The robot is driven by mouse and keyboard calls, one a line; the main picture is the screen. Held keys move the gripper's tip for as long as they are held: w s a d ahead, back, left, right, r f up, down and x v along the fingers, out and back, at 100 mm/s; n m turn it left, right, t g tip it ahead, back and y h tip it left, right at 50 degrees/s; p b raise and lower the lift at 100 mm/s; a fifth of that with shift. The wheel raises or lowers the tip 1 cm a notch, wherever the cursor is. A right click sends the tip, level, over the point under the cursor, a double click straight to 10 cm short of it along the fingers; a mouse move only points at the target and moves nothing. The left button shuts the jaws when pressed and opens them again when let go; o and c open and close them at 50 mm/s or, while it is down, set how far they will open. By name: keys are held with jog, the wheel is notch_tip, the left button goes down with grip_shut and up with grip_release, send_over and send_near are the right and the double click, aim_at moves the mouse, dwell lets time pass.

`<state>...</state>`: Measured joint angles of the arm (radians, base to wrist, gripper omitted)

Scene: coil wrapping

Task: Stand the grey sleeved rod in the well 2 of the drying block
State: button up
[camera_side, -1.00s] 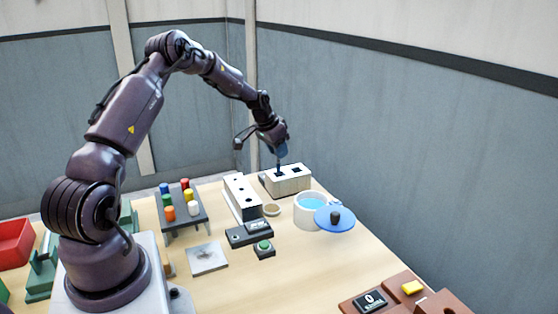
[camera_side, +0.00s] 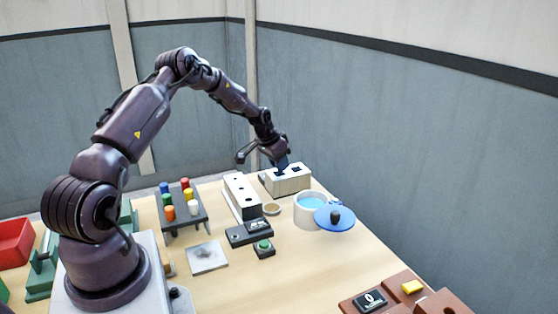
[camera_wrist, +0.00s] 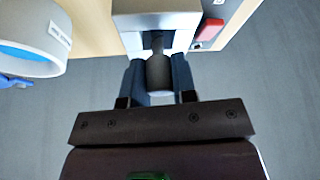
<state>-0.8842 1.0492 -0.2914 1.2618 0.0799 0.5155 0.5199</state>
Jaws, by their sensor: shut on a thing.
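The white block with square openings (camera_side: 290,186), which looks like the drying block, stands at the back of the table. My gripper (camera_side: 281,168) is low over its left opening, and the right opening is clear. In the wrist view my gripper (camera_wrist: 158,82) is shut on the grey sleeved rod (camera_wrist: 158,70). The rod lies between the two blue fingers, and its far part reaches into the recess of the pale block (camera_wrist: 125,22). How deep the rod sits is hidden. I cannot read any well number. In the side view the rod is hidden by the gripper and the block.
A long white block with round holes (camera_side: 243,199) and a rack of coloured pegs (camera_side: 190,215) stand left.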

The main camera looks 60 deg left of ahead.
jog(key=o, duration=0.9)
jog(key=shift+f, duration=0.1)
jog(key=shift+o, duration=0.2)
